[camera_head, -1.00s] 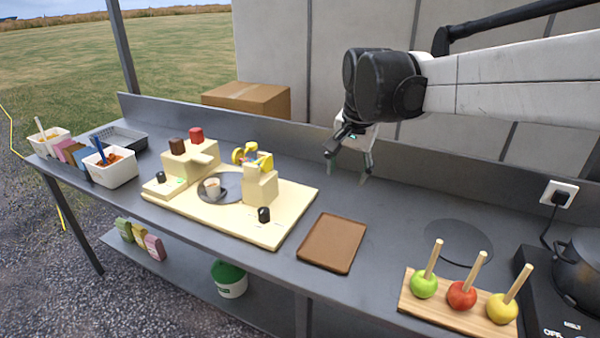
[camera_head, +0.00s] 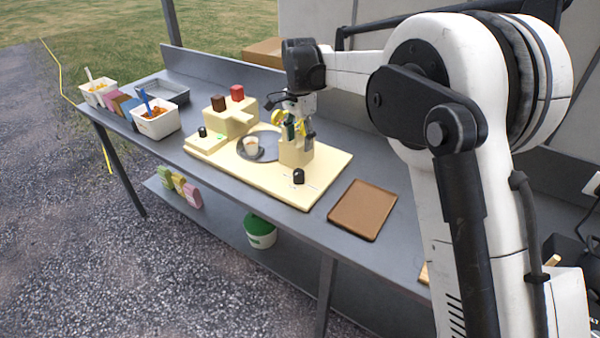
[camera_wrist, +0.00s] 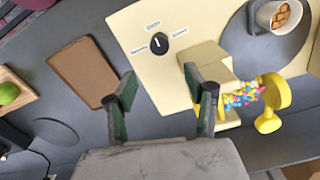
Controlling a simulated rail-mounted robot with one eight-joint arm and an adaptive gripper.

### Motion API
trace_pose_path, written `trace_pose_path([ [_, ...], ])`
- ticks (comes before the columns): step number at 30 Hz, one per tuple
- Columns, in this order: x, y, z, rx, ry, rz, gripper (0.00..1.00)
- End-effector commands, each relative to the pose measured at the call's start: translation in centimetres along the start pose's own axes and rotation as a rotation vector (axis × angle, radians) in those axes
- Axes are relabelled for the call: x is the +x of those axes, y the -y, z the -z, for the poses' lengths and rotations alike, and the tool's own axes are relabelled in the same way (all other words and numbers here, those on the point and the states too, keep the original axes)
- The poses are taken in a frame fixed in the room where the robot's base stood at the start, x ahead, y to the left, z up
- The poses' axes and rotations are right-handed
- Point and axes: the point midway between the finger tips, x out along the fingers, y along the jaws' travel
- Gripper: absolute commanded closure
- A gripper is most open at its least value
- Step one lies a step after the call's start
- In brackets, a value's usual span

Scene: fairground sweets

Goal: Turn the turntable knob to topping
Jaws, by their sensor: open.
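A black knob (camera_head: 298,177) stands at the front right of the cream machine board (camera_head: 325,185). In the wrist view the knob (camera_wrist: 159,43) has a white pointer mark and several small labels around it, too small to read surely. My gripper (camera_wrist: 158,85) is open and empty, its fingers apart, with the knob beyond the fingertips. In the head view my gripper (camera_head: 298,128) is above the cream dispenser block (camera_head: 296,153), behind the knob and apart from it.
A yellow dispenser with coloured sweets (camera_wrist: 245,96) is close to my right finger in the wrist view. A second black knob (camera_head: 202,132) is at the board's left. A brown tray (camera_head: 362,210) lies to the right. White tubs (camera_head: 155,122) stand at the far left.

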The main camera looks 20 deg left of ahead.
Motion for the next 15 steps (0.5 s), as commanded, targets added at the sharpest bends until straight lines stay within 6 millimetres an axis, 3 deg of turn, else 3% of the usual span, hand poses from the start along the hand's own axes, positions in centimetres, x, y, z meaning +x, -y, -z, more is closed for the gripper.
trace_pose_path([
  [5,2.2,0.0,0.0,0.0,0.0,0.0,0.52],
  [15,8.5,0.0,0.0,-0.001,0.0,0.0,0.52],
])
